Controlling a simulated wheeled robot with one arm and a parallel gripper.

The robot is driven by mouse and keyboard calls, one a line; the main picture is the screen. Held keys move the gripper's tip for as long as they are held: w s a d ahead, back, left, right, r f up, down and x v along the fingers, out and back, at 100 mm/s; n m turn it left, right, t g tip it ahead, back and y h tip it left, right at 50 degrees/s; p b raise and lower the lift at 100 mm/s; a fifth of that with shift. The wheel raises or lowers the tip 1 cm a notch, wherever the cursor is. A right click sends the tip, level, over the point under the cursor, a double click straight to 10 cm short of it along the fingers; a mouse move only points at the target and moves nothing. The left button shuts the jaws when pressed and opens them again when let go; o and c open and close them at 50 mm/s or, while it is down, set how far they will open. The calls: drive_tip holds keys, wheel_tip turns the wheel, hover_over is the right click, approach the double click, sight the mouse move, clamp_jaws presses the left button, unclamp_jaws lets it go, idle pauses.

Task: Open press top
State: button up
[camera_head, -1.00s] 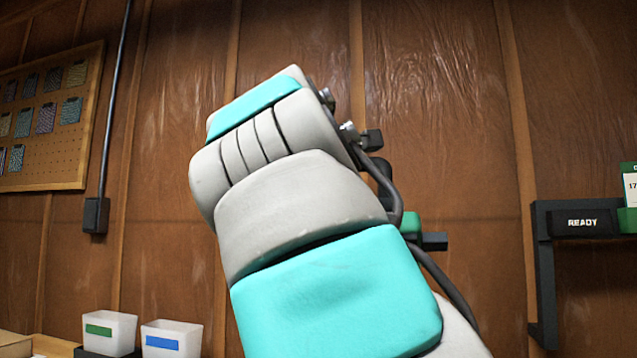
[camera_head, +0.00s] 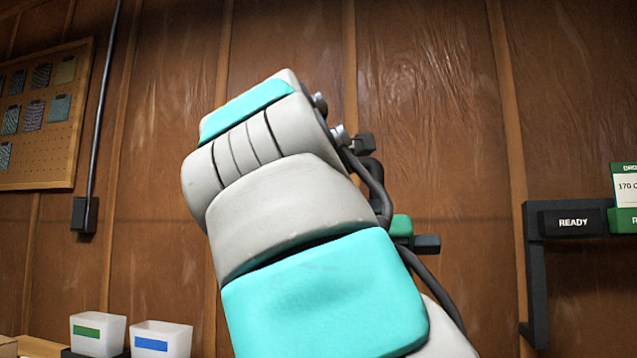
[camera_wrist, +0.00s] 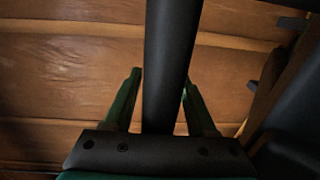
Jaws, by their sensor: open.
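My gripper (camera_wrist: 162,80) is open in the wrist view, with a green finger on each side of a thick dark bar (camera_wrist: 170,50). The bar runs between the fingers toward the palm; I cannot tell whether it touches them or what it belongs to. In the head view my white and turquoise arm fills the middle and hides much behind it. A small green and black part (camera_head: 401,226) shows past its right side; I cannot tell what it is. No press top can be made out for sure.
A black frame with a READY sign (camera_head: 573,222) and a 170 C card (camera_head: 626,186) stand at the right. Two white bins, one green-labelled (camera_head: 99,345) and one blue-labelled (camera_head: 174,333), are at lower left. A pegboard (camera_head: 68,140) hangs on the wooden wall.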

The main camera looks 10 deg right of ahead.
drive_tip(key=shift+s+r, duration=0.1)
drive_tip(key=shift+v, duration=3.7)
